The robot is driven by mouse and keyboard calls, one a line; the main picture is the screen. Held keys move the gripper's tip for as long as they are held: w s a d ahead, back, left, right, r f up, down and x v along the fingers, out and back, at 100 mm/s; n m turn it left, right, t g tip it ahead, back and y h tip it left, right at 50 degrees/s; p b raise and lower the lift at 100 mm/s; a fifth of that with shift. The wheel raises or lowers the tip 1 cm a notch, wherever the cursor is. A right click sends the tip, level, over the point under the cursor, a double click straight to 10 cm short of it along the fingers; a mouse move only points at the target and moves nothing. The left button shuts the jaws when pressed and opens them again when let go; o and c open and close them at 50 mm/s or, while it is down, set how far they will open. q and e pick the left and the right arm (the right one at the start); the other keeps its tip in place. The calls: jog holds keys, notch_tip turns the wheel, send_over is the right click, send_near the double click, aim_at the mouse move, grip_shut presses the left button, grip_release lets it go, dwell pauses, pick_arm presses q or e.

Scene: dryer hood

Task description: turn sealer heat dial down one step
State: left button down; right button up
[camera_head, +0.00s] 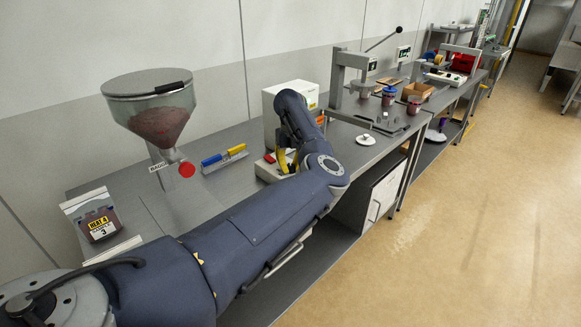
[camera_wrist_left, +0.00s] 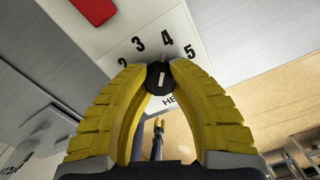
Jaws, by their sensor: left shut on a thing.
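The sealer (camera_head: 290,97) is a white box on the bench against the wall, partly hidden by my left arm. Its black heat dial (camera_wrist_left: 161,78) sits on a white panel with the printed numbers 2, 3, 4 and 5. The dial's white mark points up, close to 4. My left gripper (camera_head: 286,160) is at the front of the sealer. In the left wrist view its yellow fingers (camera_wrist_left: 158,84) are shut on the dial from both sides. A small yellow-tipped gripper, seemingly my right one (camera_wrist_left: 158,124), shows far below; its opening is too small to judge.
A hopper (camera_head: 160,115) and a rack with blue and yellow handles (camera_head: 224,158) stand left of the sealer. A red part (camera_wrist_left: 93,8) is near the dial panel. A lever press (camera_head: 340,80) stands farther right.

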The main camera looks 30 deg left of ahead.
aim_at(290, 165)
pick_arm(q)
jog(key=n, duration=0.4)
jog(key=shift+a, duration=0.1)
jog(key=shift+n, duration=2)
jog(key=c, duration=1)
grip_release()
jog(key=shift+c, duration=0.2)
notch_tip(290, 165, up, 12)
